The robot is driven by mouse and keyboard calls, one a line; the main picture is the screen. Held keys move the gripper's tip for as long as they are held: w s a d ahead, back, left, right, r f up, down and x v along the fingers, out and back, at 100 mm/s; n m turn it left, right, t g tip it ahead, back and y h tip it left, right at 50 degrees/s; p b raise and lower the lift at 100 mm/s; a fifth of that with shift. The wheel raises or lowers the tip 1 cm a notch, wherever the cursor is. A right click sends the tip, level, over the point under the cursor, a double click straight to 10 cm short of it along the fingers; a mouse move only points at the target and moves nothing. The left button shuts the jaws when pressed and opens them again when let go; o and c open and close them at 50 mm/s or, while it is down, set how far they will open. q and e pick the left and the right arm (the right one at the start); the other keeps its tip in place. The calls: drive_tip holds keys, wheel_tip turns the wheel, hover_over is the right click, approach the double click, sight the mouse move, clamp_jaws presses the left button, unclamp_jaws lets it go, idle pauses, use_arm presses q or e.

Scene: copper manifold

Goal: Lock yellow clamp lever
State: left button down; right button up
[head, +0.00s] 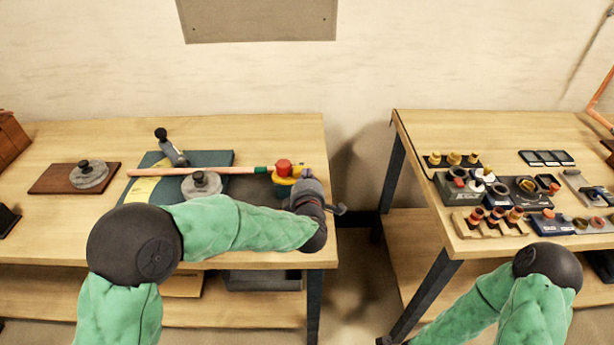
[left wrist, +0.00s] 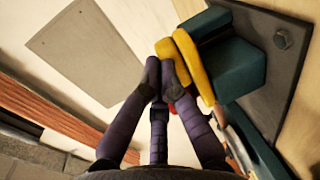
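The yellow clamp lever (left wrist: 193,62) shows in the left wrist view beside a dark teal clamp block (left wrist: 238,68) on a grey plate. In the head view the yellow clamp (head: 284,180) sits at the right end of the left bench, with a red part (head: 284,166) above it. My left gripper (left wrist: 160,68) has its purple fingertips together at the lever's end, close to or touching it; I cannot tell which. Nothing shows between the fingertips. In the head view my left gripper (head: 306,177) is just right of the clamp. My right gripper is out of view.
A copper pipe (head: 228,170) runs left from the clamp across the teal mat (head: 218,157). A grey round weight (head: 201,185) and a dark-handled tool (head: 172,150) are nearby. A gap separates this bench from the right bench (head: 420,130), which holds several fittings.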

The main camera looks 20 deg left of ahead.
use_arm(q)
drive_tip(key=shift+w+d+n+g+y+p, duration=0.1)
drive_tip(key=shift+w+n+g+y+p, duration=0.25)
drive_tip(key=shift+n+y, duration=0.35)
drive_tip(key=shift+w+d+n+g+y+p, duration=0.1)
drive_tip(key=shift+w+n+g+y+p, duration=0.65)
drive_tip(key=shift+n+y, duration=0.75)
drive_tip(key=w+n+g+y, duration=0.1)
drive_tip(key=y, duration=0.1)
drive_tip(key=w+n+g+y, duration=0.1)
drive_tip(key=g, duration=0.1)
drive_tip(key=shift+w+a+n+y+p, duration=0.2)
drive_tip(key=shift+a+n+y+p, duration=0.1)
drive_tip(key=shift+a+n+y, duration=0.1)
drive_tip(key=shift+w+a+n+g, duration=0.2)
drive_tip(key=shift+n+g, duration=0.1)
drive_tip(key=shift+g, duration=0.2)
drive_tip(key=shift+n+g+y, duration=0.7)
drive_tip(key=shift+g, duration=0.1)
drive_tip(key=shift+w+a+p, duration=1)
drive_tip(key=shift+w+a, duration=0.6)
drive_tip(key=shift+a, duration=0.15)
drive_tip(key=shift+w+a, duration=0.2)
drive_tip(key=shift+a, duration=0.55)
